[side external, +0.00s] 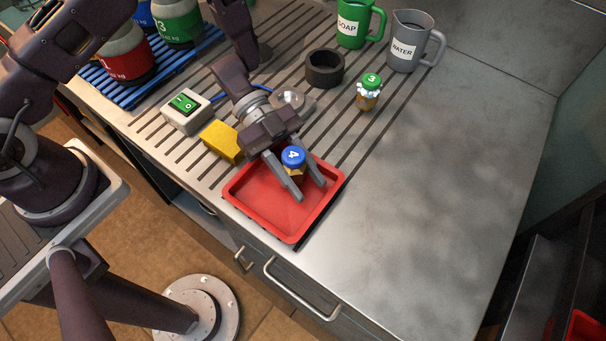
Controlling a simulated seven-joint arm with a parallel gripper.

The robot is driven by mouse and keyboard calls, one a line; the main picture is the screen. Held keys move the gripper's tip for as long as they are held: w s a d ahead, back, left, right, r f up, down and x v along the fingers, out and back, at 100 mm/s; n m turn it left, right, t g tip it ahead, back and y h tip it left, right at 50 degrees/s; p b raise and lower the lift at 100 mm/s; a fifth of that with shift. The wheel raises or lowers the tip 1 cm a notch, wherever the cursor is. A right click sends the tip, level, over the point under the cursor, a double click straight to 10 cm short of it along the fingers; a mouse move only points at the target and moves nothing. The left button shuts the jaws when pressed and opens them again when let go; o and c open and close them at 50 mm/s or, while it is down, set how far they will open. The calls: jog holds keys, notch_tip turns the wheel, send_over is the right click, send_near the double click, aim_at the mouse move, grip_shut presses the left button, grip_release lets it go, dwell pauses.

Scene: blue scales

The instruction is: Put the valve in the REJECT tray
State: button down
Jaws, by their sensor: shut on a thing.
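A valve with a blue cap marked 4 (293,156) and a brass-coloured body is between the fingers of my gripper (311,192). My gripper is shut on it, over the red tray (267,222). The fingers hide part of the valve's body, and I cannot tell whether it touches the tray floor. No REJECT label is readable on the tray. Another valve, with a green cap marked 3 (368,93), stands on the counter to the upper right, apart from my gripper.
A yellow block (222,141) and a white switch box (187,110) lie left of my gripper. A dark ring (324,69), green SOAP jug (354,24) and grey WATER jug (409,43) stand at the back. The counter (440,190) is clear on the right.

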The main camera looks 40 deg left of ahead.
jog(key=c, duration=1)
grip_release()
jog(key=shift+o, duration=0.2)
jog(key=shift+r, duration=0.15)
jog(key=v, duration=1.2)
jog(key=shift+r, duration=0.15)
jog(key=w+r+n+t+y, duration=0.3)
jog(key=w+r+t, duration=0.45)
jog(key=w, duration=0.35)
jog(key=w+a+r+n+t+y, duration=0.4)
jog(key=a+r+n+t+y, duration=0.3)
jog(key=a+r, duration=0.4)
jog(key=s+a+r+n+g+y, duration=0.1)
jog(key=s+a+r+n+y, duration=0.2)
jog(key=s, duration=0.4)
jog(key=s+a+r+n+y, duration=0.2)
jog(key=s+r+n+y, duration=0.15)
jog(key=s, duration=0.35)
jog(key=s+d+f+n+g+h, duration=0.1)
jog(key=s+d+f+n+g, duration=0.1)
jog(key=s, duration=0.6)
jog(key=s+d+f+n+g+h, duration=0.2)
jog(key=s+d, duration=0.1)
jog(key=s, duration=0.5)
jog(key=shift+s+d, duration=0.25)
jog(key=shift+s, duration=0.05)
jog(key=shift+n, duration=0.25)
